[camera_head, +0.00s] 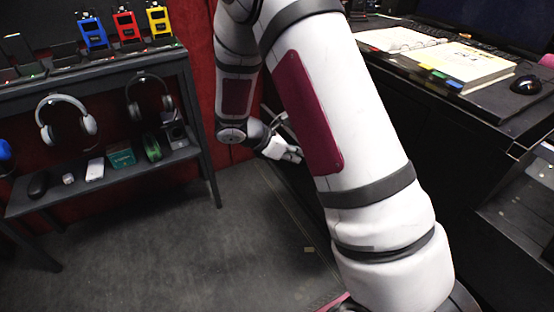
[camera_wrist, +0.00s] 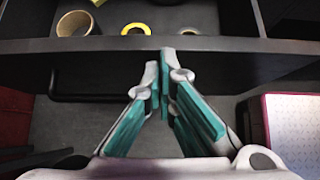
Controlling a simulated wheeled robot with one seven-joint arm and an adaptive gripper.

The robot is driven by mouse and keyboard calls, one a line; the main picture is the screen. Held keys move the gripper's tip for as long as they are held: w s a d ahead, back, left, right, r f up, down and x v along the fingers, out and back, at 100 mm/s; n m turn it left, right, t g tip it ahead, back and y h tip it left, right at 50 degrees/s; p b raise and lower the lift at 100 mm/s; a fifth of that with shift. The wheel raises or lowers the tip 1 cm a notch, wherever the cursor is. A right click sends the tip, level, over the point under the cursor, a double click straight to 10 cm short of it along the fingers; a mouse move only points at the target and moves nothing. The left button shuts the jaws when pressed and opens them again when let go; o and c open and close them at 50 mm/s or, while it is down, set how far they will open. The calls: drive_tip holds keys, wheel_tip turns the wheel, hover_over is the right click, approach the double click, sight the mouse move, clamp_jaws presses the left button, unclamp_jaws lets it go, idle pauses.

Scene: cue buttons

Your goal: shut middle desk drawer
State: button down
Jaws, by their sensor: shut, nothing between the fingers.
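In the wrist view, an open dark desk drawer (camera_wrist: 215,45) spans the upper part, its front panel running straight across. Inside it lie a brown tape roll (camera_wrist: 75,22) and a yellow ring (camera_wrist: 135,29). Whether it is the middle drawer I cannot tell. My gripper (camera_wrist: 160,58) is shut and empty, its tips together at the front panel; whether they touch it is unclear. In the head view my gripper (camera_head: 293,153) is low beside the dark desk (camera_head: 440,150), and my arm hides most of the drawer side.
Books (camera_head: 460,66) and a black mouse (camera_head: 525,84) lie on the desk top. A dark shelf (camera_head: 95,80) with headphones and small devices stands at the left. A pale-topped box (camera_wrist: 292,130) shows at the wrist view's right.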

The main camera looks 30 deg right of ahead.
drive_tip(key=d, duration=1.9)
drive_tip(key=shift+w, duration=0.35)
drive_tip(key=shift+a, duration=0.1)
